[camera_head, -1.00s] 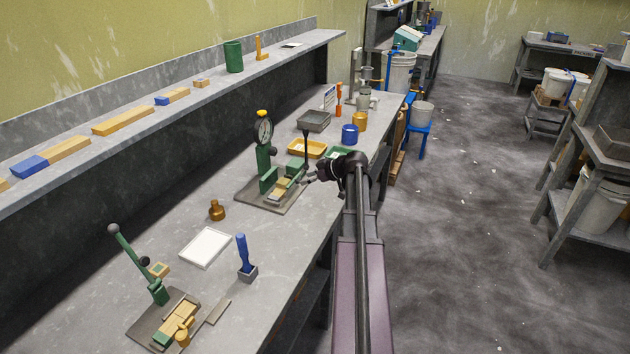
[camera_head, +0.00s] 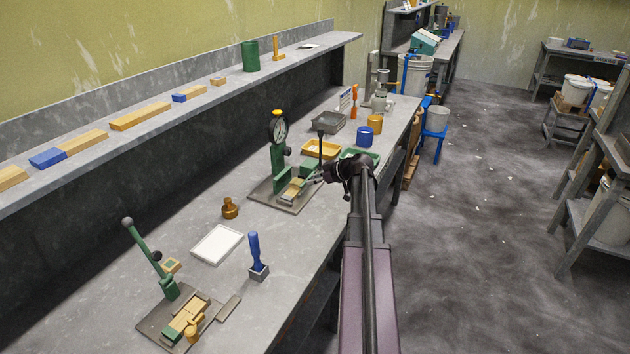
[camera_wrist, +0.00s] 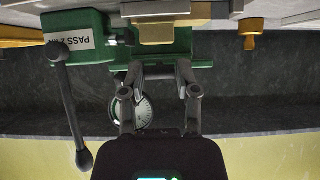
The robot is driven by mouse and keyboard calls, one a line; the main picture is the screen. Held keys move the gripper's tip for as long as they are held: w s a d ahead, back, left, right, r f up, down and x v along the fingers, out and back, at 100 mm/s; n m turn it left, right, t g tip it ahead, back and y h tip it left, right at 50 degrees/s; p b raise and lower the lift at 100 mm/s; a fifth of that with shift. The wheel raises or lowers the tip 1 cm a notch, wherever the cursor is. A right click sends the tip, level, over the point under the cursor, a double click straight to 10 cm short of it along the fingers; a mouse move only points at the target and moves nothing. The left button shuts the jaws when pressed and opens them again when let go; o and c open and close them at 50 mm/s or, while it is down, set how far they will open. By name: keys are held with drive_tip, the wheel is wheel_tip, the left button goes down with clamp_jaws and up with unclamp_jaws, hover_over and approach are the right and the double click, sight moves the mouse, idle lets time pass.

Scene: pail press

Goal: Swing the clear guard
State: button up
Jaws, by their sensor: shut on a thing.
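The green press with a dial gauge (camera_head: 279,128) stands on a grey base plate on the bench, and its green column (camera_head: 278,168) is upright. My gripper (camera_head: 318,179) is at the press's right side. The wrist view looks upside down: the green body with a white label (camera_wrist: 69,43), the lever (camera_wrist: 72,110), the dial (camera_wrist: 144,111) and a brass block (camera_wrist: 160,29) show. My gripper (camera_wrist: 161,72) is shut on a thin greyish piece, seemingly the clear guard; its outline is hard to make out.
A second green lever press (camera_head: 172,290) stands at the near left. Yellow (camera_head: 320,149) and grey (camera_head: 327,122) trays and a blue cup (camera_head: 365,136) are beyond.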

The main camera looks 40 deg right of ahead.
drive_tip(key=shift+w+a+r+p, duration=0.1)
drive_tip(key=shift+w+r+p, duration=0.05)
drive_tip(key=shift+r+p, duration=0.55)
drive_tip(key=shift+w+a+r+p, duration=0.1)
drive_tip(key=shift+w+r+p, duration=0.05)
drive_tip(key=shift+r+p, duration=0.55)
drive_tip(key=shift+r, duration=0.1)
drive_tip(key=r+p, duration=0.1)
drive_tip(key=w+r+p, duration=0.1)
drive_tip(key=r+p, duration=0.1)
drive_tip(key=shift+w+a+r, duration=0.1)
drive_tip(key=shift+w+a, duration=0.1)
drive_tip(key=shift+w, duration=0.05)
drive_tip(key=shift+r, duration=0.15)
